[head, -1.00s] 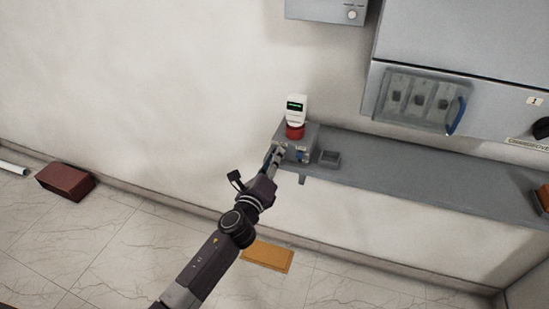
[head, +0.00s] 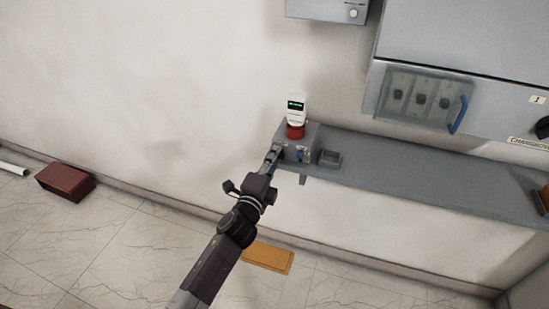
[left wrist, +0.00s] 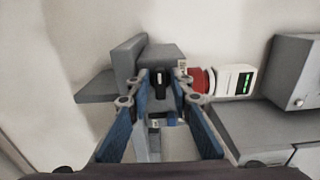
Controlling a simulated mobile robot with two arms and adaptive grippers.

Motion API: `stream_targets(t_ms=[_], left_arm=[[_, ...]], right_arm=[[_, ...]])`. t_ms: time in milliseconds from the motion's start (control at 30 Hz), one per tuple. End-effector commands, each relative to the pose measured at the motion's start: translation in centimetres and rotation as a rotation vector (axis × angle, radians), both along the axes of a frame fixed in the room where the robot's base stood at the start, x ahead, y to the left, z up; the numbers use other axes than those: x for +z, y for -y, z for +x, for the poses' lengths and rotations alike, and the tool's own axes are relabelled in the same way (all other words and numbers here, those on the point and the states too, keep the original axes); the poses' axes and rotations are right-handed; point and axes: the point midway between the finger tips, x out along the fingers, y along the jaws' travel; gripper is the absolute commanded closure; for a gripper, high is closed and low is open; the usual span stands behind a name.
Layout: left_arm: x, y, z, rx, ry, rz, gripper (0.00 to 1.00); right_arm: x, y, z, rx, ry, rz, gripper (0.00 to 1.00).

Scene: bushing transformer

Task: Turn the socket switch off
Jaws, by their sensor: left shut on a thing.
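The grey socket box (head: 312,133) stands at the left end of the grey shelf. A red round part (head: 295,131) with a white device with a small green screen (head: 297,108) sits on it. My left gripper (head: 275,155) reaches the box's left front side. In the left wrist view its two fingertips (left wrist: 160,84) are on either side of a small black switch (left wrist: 159,88) on the box, and the gripper is shut on it. The switch is mostly hidden by the gripper in the head view, and its exact setting cannot be read. My right gripper is not in view.
The grey shelf (head: 420,180) runs right along the wall, with a small open grey box (head: 330,159) beside the socket box. A large grey cabinet (head: 470,45) hangs above. A red-brown block (head: 65,182) and an orange-brown mat (head: 268,257) lie on the floor.

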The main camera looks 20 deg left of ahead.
Motion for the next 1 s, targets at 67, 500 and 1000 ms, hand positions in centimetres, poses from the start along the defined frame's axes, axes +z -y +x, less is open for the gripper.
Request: stream_targets(t_ms=[67, 500, 1000], left_arm=[[-0.12, 0.0, -0.02, 0.0, -0.003, -0.018, 1.0], [-0.13, -0.01, -0.02, 0.0, -0.003, -0.035, 1.0], [-0.12, -0.01, -0.01, 0.0, -0.003, -0.033, 0.72]], right_arm=[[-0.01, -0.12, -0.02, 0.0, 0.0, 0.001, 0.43], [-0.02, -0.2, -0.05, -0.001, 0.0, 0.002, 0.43], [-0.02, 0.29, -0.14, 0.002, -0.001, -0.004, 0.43]])
